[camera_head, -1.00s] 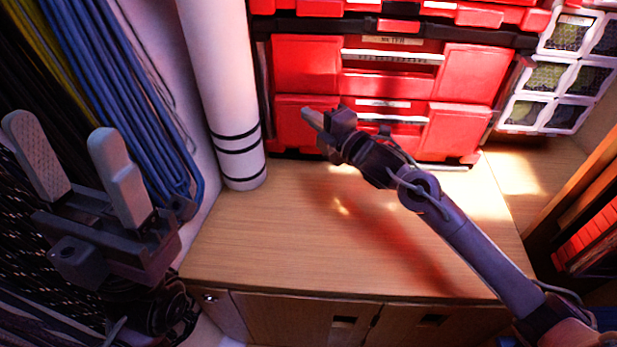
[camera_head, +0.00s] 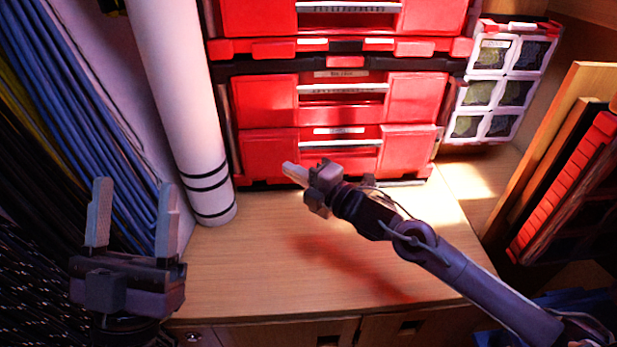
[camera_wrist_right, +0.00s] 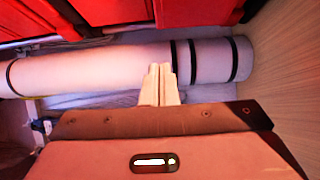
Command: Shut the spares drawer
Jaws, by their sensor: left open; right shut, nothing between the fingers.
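A red drawer stack stands on the wooden top at the back in the head view. Its lower unit has an upper drawer (camera_head: 410,101) and a lower drawer (camera_head: 405,152), each with a pale handle strip. The labels are too small to read, so I cannot tell which is the spares drawer, or whether either stands slightly open. My right gripper (camera_head: 289,168) is shut and empty, in front of the lower drawer's left part; contact is unclear. The right wrist view shows its fingers (camera_wrist_right: 160,70) together, with red fronts above. My left gripper (camera_head: 135,184) is open and empty at the left.
A white tube (camera_head: 183,100) with black bands stands left of the stack. A white-framed rack (camera_head: 497,85) is at the right, near a wooden shelf (camera_head: 545,150). The wooden top (camera_head: 240,270) is clear in front.

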